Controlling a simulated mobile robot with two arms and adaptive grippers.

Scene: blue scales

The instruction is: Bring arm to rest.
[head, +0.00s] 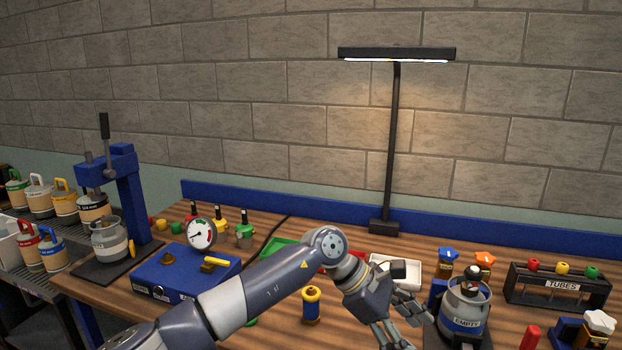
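My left arm (255,292) comes in from the bottom left and reaches across the front of the workbench. Its gripper (414,333) points down and to the right, with the fingers spread and nothing seen between them. The lower fingertips are close to the bottom edge of the picture. The gripper is just left of a grey canister labelled EMPTY (463,307); I cannot tell whether they touch. My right gripper is not in view.
A blue gauge box (185,277) and a blue press (128,190) stand left on the wooden bench (345,322). A yellow-and-blue cylinder (311,305) stands below the arm. A TUBES rack (560,287) is right. A lamp (392,140) rises behind. Canisters (40,195) fill a left shelf.

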